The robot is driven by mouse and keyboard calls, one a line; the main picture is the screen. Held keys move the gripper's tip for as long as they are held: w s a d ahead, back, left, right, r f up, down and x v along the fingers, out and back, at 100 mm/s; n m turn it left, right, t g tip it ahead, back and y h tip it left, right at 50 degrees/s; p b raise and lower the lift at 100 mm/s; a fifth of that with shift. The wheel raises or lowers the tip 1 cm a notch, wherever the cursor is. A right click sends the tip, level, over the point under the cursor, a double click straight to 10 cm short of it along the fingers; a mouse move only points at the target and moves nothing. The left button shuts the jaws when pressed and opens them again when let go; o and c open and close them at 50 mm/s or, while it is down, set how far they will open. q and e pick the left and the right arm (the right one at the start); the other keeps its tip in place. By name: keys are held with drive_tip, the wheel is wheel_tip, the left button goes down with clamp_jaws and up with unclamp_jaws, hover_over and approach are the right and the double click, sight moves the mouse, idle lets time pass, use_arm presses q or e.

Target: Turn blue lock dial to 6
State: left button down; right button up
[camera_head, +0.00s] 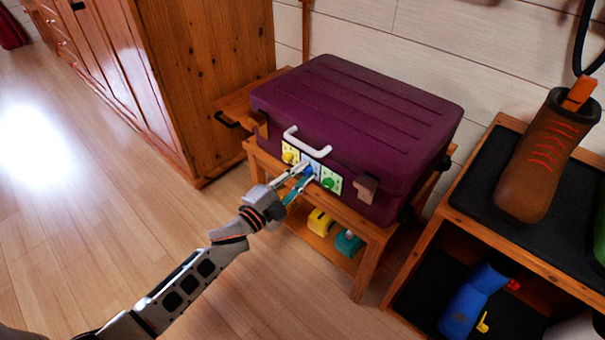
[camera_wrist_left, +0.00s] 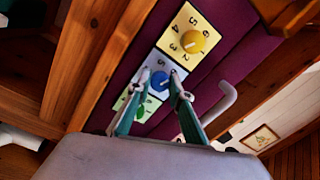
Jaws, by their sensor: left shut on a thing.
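The blue lock dial (camera_wrist_left: 159,82) sits on a pale numbered plate on the front of a purple suitcase (camera_head: 350,110), between a yellow dial and a green dial. In the head view, the blue dial (camera_head: 309,170) is partly covered by my fingers. My left gripper (camera_head: 305,172) reaches it from the front left. In the left wrist view, the two fingertips of my left gripper (camera_wrist_left: 162,77) are on either side of the blue dial, closed on it. A 5 shows beside the dial; its pointer is too small to read surely. My right gripper is in neither view.
The yellow dial (camera_wrist_left: 193,42) and green dial (camera_head: 328,183) are close beside my fingers. A white handle (camera_head: 306,143) stands out just above. The suitcase rests on a wooden rack (camera_head: 375,240). A shelf with boots (camera_head: 545,155) stands right; floor at left is clear.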

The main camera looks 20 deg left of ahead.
use_arm(q)
drive_tip(key=shift+m, duration=0.9)
drive_tip(key=c, duration=1.8)
unclamp_jaws()
drive_tip(key=v, duration=1.2)
drive_tip(key=shift+a+f, duration=0.1)
drive_tip(key=shift+f, duration=0.05)
